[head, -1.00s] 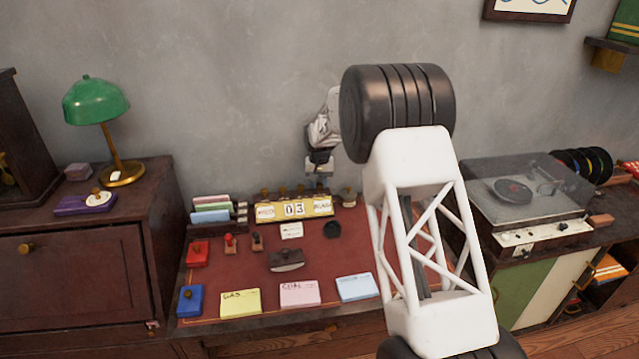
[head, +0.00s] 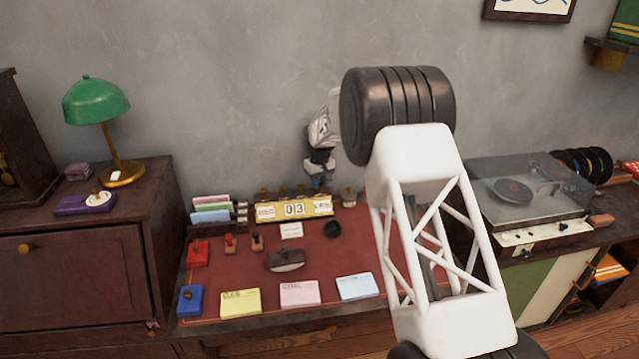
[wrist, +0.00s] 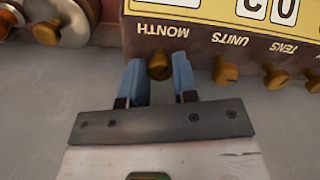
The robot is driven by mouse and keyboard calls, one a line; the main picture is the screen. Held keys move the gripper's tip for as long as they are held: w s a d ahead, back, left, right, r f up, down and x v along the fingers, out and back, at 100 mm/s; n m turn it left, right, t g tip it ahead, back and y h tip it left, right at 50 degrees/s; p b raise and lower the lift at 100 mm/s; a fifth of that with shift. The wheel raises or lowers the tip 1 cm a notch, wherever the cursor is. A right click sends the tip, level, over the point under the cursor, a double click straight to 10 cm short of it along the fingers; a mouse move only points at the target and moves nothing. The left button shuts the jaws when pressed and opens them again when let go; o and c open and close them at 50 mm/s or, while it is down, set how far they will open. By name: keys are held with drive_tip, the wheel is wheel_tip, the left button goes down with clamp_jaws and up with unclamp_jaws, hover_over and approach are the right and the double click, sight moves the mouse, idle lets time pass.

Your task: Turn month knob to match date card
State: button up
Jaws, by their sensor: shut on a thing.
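The yellow flip calendar (head: 266,213) stands at the back of the red-topped desk, its middle reading 03. The words on its side panels are too small to read surely. A small white card (head: 291,231), perhaps the date card, stands in front of it; its writing is unreadable. In the head view, my gripper (head: 318,180) is behind the calendar and mostly hidden.
The units knob (wrist: 225,70) and tens knob (wrist: 275,77) sit close beside my fingers. A round metal object (wrist: 62,20) is on the other side. Stamps, coloured note pads and an envelope rack (head: 211,214) fill the desk. A record player (head: 525,195) stands to the right.

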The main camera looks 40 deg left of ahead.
sight(320, 184)
drive_tip(key=shift+r, duration=0.1)
drive_tip(key=o, duration=0.9)
drive_tip(key=shift+r, duration=3.85)
